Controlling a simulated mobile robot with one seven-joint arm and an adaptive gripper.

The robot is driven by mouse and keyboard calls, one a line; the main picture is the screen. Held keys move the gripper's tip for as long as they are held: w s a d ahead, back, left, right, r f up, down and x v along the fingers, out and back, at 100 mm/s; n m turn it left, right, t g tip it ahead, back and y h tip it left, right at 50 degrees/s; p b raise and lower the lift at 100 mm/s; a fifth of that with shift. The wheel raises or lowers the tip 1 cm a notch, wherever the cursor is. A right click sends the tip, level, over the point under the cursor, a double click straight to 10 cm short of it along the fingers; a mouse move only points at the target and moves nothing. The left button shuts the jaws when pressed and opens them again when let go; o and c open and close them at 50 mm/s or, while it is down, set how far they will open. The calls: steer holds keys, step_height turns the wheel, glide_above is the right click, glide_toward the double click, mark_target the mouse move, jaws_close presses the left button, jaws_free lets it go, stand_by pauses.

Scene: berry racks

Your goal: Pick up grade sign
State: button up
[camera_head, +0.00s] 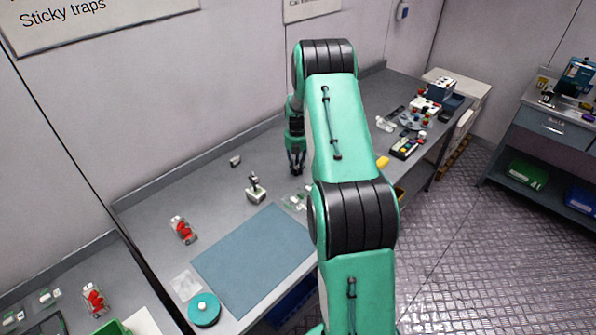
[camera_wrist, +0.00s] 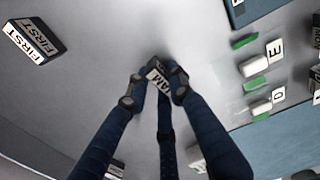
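My gripper (camera_wrist: 156,84) points down at the grey bench, its dark fingers drawn in around a small sign (camera_wrist: 157,71) with a white lettered face that seems to read "JAM". The fingers hide part of this sign, and I cannot tell whether they press on it or only stand around it. Another sign, a dark block with white faces reading "FIRST" (camera_wrist: 32,41), lies apart at the upper left of the wrist view. In the head view my gripper (camera_head: 297,168) is low over the bench, and the signs are too small to read there.
Green-and-white pieces with letter tags (camera_wrist: 262,88) lie to the right, near a blue mat (camera_wrist: 285,135). The mat also shows in the head view (camera_head: 254,260). A small joystick-like device (camera_head: 256,190), a red item (camera_head: 182,230) and a teal round container (camera_head: 204,309) stand on the bench.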

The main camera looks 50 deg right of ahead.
mark_target(297, 166)
steer(key=shift+r, duration=0.1)
stand_by(0.3)
steer(key=shift+r, duration=0.55)
step_height(297, 166, up, 2)
steer(key=shift+r+p, duration=0.1)
steer(key=shift+p, duration=0.2)
steer(key=s+a, duration=0.3)
steer(key=s, duration=0.1)
steer(key=s+a+r, duration=0.1)
steer(key=s+a, duration=0.2)
steer(key=s, duration=0.1)
steer(key=s+a+p, duration=0.1)
steer(key=s+a, duration=0.2)
steer(key=s, duration=0.2)
steer(key=shift+a+r, duration=0.25)
steer(key=shift+a, duration=0.05)
steer(key=shift+w, duration=0.1)
